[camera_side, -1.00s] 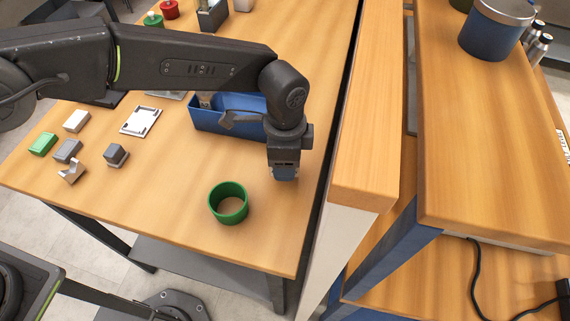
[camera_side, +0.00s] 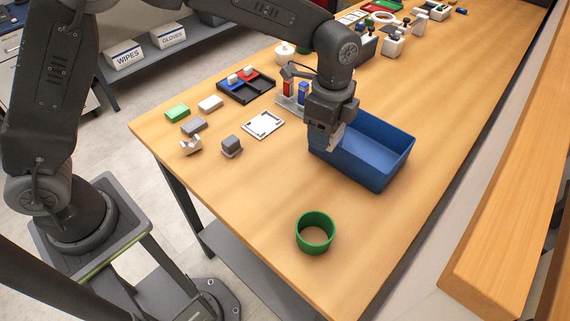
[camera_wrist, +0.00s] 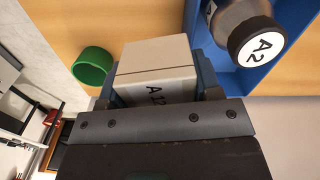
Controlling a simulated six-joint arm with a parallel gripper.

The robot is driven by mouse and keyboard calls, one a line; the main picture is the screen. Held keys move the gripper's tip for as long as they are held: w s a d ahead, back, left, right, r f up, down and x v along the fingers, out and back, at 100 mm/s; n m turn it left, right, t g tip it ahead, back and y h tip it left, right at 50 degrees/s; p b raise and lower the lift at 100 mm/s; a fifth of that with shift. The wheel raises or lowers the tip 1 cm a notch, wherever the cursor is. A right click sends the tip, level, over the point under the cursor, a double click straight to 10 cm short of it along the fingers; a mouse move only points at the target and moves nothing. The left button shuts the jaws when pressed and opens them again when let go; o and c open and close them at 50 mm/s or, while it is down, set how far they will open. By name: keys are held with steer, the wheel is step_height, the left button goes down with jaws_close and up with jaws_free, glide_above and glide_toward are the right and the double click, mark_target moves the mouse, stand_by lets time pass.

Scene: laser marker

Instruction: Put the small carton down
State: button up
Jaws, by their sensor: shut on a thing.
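In the side view my gripper (camera_side: 325,142) points down beside the left wall of the blue bin (camera_side: 378,168), and the carton is mostly hidden there. The gap between the carton and the table cannot be told. A dark-capped bottle (camera_wrist: 256,40) marked A2 stands in the bin in the wrist view.
A green ring-shaped cup (camera_side: 314,234) stands at the near end of the table. A white plate (camera_side: 263,125), a grey cube (camera_side: 231,146) and several small blocks lie to the left. A divided black tray (camera_side: 246,86) is farther back. Bare wood lies between bin and cup.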

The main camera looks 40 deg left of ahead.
steer(key=s+a, duration=0.2)
steer(key=a, duration=0.4)
steer(key=s+a+m, duration=0.1)
steer(key=s+a, duration=0.2)
steer(key=a, duration=0.4)
steer(key=s+a+m, duration=0.1)
steer(key=s+a, duration=0.1)
steer(key=a, duration=0.4)
steer(key=shift+s+a+f, duration=0.15)
steer(key=shift+a+f, duration=0.05)
steer(key=shift+a, duration=0.2)
glide_above(275, 167)
step_height(275, 167, down, 7)
steer(key=shift+r, duration=0.15)
steer(key=shift+f, duration=2)
steer(key=shift+f, duration=0.2)
steer(key=o, duration=1)
steer(key=shift+c, duration=0.2)
